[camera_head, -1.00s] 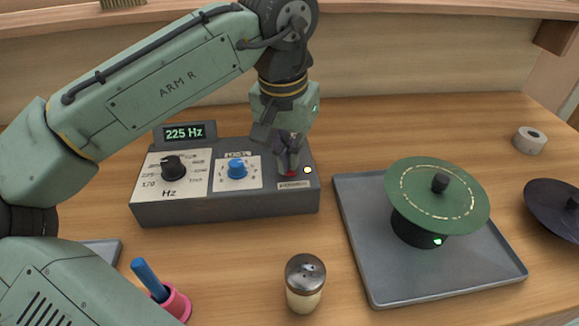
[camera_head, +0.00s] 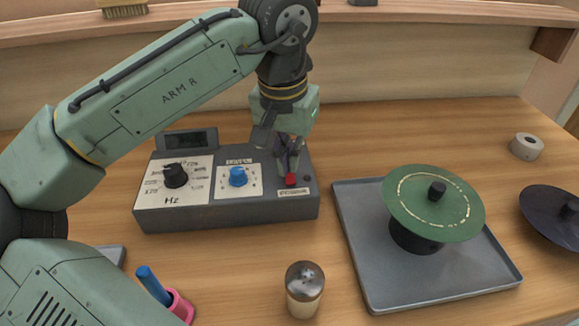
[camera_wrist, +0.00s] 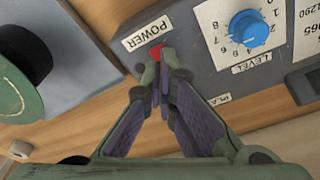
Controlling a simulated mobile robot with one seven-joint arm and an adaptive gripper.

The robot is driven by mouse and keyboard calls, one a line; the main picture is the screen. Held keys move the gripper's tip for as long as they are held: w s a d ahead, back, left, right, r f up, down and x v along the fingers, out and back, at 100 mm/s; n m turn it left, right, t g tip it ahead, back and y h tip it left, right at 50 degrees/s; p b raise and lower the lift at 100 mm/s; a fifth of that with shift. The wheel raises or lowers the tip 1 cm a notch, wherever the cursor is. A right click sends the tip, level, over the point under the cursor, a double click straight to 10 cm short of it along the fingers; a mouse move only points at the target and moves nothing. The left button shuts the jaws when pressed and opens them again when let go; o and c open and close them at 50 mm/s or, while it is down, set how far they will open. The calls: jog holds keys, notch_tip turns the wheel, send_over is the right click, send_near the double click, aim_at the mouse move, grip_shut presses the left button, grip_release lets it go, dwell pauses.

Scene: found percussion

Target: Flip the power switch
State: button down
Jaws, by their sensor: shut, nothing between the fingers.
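The power switch (camera_head: 291,180) is a small red toggle at the right end of a grey control box (camera_head: 230,214), just above a POWER label. My gripper (camera_head: 289,171) is shut and empty, with its fingertips right behind the red toggle; I cannot tell whether they touch it. In the wrist view the red toggle (camera_wrist: 157,52) shows just beyond the closed fingertips (camera_wrist: 161,66), beside the POWER label (camera_wrist: 146,34). The small display (camera_head: 186,140) on the box is dark, and the indicator lamp (camera_head: 307,178) beside the switch is unlit.
The box also carries a black Hz knob (camera_head: 175,175) and a blue LEVEL knob (camera_head: 238,176). A grey tray (camera_head: 375,290) with a green disc (camera_head: 435,203) on a black stand lies to the right. A shaker (camera_head: 304,290) stands in front. A tape roll (camera_head: 527,146) lies far right.

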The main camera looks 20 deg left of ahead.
aim_at(290, 180)
notch_tip(290, 180, up, 3)
jog(key=shift+f+p, duration=0.2)
jog(key=shift+p, duration=0.75)
jog(key=shift+r+p, duration=0.35)
jog(key=shift+r, duration=0.75)
